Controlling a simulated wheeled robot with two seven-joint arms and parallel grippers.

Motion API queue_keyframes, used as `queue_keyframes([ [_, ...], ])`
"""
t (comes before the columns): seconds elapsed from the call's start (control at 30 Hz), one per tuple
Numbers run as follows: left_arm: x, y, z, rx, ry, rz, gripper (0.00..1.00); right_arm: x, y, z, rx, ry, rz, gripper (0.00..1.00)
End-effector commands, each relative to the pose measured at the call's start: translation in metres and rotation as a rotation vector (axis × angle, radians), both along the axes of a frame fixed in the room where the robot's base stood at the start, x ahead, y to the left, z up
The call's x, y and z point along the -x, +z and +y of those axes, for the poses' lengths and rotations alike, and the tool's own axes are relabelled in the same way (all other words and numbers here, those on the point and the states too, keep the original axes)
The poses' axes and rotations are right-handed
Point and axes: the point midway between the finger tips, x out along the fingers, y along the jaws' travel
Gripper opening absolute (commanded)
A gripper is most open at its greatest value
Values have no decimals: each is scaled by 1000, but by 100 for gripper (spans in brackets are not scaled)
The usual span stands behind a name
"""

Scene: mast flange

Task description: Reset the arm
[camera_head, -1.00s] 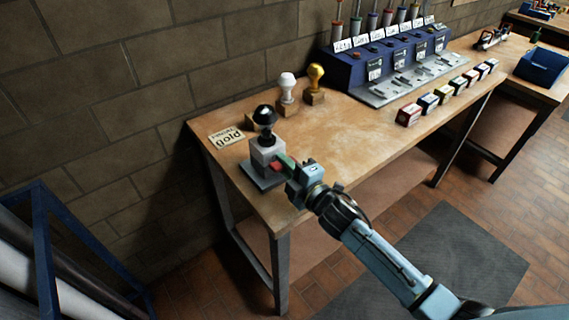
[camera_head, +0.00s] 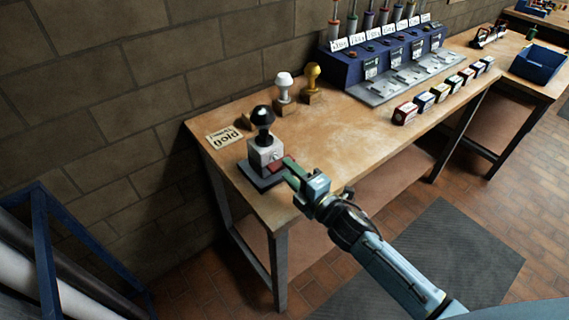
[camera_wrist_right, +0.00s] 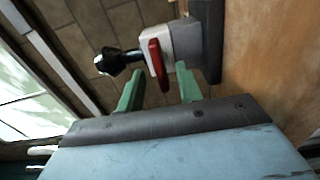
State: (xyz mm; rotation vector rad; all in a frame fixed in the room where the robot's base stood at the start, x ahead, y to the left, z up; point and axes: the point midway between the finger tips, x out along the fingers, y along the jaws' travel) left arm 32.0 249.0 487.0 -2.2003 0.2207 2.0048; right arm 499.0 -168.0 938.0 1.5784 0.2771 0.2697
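A grey block device with a black ball knob (camera_head: 263,116) on top stands on a dark base plate at the near left corner of the workbench (camera_head: 330,140). A red lever (camera_head: 284,164) is on its near side. My right gripper (camera_head: 290,172) is at the red lever. In the right wrist view, its two green fingers (camera_wrist_right: 160,88) are apart. The lower end of the red lever (camera_wrist_right: 158,65) shows between them, with a gap visible on each side. The knob lies to the left there. My left gripper is not in view.
A white-knobbed stamp (camera_head: 284,87) and a gold-knobbed stamp (camera_head: 312,82) stand behind the device. A small sign (camera_head: 224,138) lies left of it. A blue rack (camera_head: 385,55) and a row of small boxes (camera_head: 440,92) are farther right. The middle of the bench is clear.

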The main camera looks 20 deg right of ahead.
Motion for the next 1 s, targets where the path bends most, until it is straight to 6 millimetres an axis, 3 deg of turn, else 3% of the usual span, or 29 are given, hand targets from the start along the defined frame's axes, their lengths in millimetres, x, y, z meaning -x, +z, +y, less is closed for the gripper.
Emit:
queue_keyframes([
  [0.17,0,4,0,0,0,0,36,12,1,-4,0,1,0,36],
  [0.73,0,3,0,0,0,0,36,14,-1,-6,-21,-20,22,36],
  [0.87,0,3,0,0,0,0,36,24,-6,-17,-129,-116,132,36],
  [1.0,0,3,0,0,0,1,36,53,-21,-37,-344,-303,352,36],
])
